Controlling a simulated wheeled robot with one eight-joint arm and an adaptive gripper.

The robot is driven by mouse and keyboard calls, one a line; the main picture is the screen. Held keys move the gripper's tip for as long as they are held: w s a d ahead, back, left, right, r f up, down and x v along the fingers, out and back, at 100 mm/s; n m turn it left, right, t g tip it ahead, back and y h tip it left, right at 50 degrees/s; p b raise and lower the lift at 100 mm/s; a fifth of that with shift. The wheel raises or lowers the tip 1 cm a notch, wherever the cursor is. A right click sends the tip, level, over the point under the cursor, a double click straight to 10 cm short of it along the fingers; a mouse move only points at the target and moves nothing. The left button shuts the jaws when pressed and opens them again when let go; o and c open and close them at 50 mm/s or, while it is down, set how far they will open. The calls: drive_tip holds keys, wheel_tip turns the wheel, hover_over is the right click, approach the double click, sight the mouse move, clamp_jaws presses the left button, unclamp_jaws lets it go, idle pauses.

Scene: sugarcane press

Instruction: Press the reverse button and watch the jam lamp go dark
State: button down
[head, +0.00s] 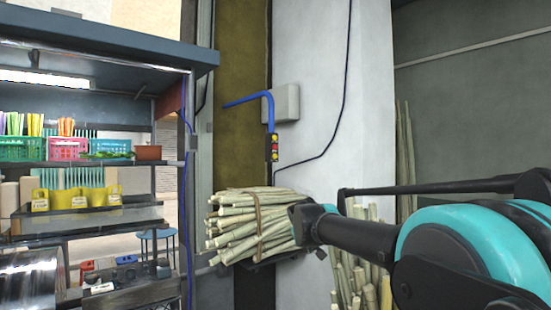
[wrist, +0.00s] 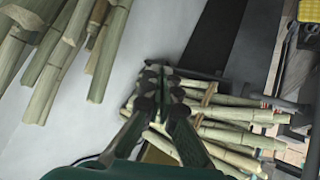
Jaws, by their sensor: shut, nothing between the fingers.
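A small black button box (head: 272,148) with yellow and red buttons hangs from a blue bent pipe by the wall in the head view. Its labels are too small to read, so I cannot tell which button is reverse. I cannot make out a jam lamp with certainty. My gripper (wrist: 160,78) shows in the wrist view with its fingers together and nothing between them. It points toward a cane bundle, and the button box does not show there. In the head view my arm reaches in from the right, its dark end low and right of the box.
A tied cane bundle (head: 240,226) lies on a bracket below the box, close to my arm's end. Loose canes (head: 358,270) stand against the wall beneath my arm. A stall with shelves (head: 95,164) fills the left. A grey wall box (head: 283,103) sits behind the pipe.

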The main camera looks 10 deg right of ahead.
sight(275, 156)
drive_tip(key=w+a+r+t, duration=0.1)
drive_tip(key=w+r, duration=0.2)
drive_tip(key=r, duration=0.7)
drive_tip(key=w+a+r+n+t, duration=0.1)
drive_tip(key=w+r+t, duration=0.1)
drive_tip(key=r, duration=0.8)
drive_tip(key=w+r+n+t, duration=0.1)
drive_tip(key=w+r, duration=0.3)
drive_tip(key=r, duration=0.7)
drive_tip(key=shift+w+a+t, duration=0.35)
drive_tip(key=shift+a+t, duration=0.05)
drive_tip(key=shift+r, duration=0.1)
drive_tip(key=w+a, duration=0.4)
drive_tip(key=w, duration=0.3)
drive_tip(key=shift+w+a, duration=0.2)
drive_tip(key=shift+w, duration=0.15)
drive_tip(key=shift+w, duration=0.1)
drive_tip(key=shift+w+a, duration=0.2)
drive_tip(key=shift+w, duration=0.05)
